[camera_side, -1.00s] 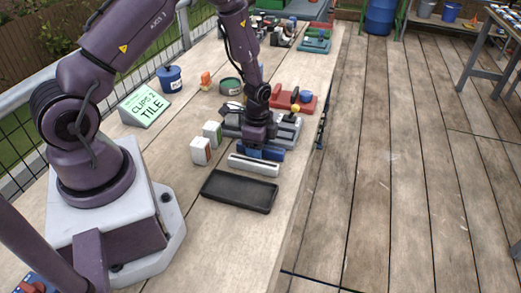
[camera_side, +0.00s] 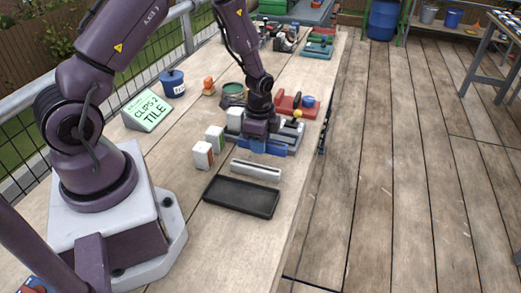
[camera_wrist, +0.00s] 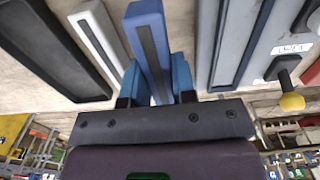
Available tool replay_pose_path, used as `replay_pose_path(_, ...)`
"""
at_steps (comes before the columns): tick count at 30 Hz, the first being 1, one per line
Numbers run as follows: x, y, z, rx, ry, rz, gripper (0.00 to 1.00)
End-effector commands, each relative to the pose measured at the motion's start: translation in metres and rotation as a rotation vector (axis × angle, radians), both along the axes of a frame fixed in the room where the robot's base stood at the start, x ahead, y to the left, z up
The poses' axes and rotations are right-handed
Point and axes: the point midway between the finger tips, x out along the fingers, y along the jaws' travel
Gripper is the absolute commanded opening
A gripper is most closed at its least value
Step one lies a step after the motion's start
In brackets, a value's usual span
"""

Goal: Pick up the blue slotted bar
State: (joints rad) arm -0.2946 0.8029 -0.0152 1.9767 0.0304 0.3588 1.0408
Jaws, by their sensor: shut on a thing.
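The blue slotted bar (camera_wrist: 149,45) runs between my fingers in the wrist view, with a dark slot along its top. My gripper (camera_wrist: 157,80) has its blue fingers closed on the bar's two sides. In the side view the blue bar (camera_side: 277,151) shows below my gripper (camera_side: 262,139), in front of the grey fixture. Whether the bar touches the table cannot be told. A white slotted bar (camera_side: 255,169) lies on the table in front of it, and also shows beside it in the wrist view (camera_wrist: 97,32).
A black tray (camera_side: 240,196) lies nearest the front. Two small boxes (camera_side: 203,154) stand left of the bars. The grey fixture (camera_side: 291,133) and a red fixture (camera_side: 299,105) stand behind. The table's right edge is close by.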

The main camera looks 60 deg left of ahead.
Motion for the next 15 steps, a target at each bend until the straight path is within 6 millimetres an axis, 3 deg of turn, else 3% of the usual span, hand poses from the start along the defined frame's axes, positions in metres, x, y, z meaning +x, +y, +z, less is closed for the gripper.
replay_pose_path(8,-0.05,-0.014,0.06,0.001,-0.001,0.001,0.02)
replay_pose_path(15,-0.105,-0.03,0.083,0.001,0.001,0.001,0.02)
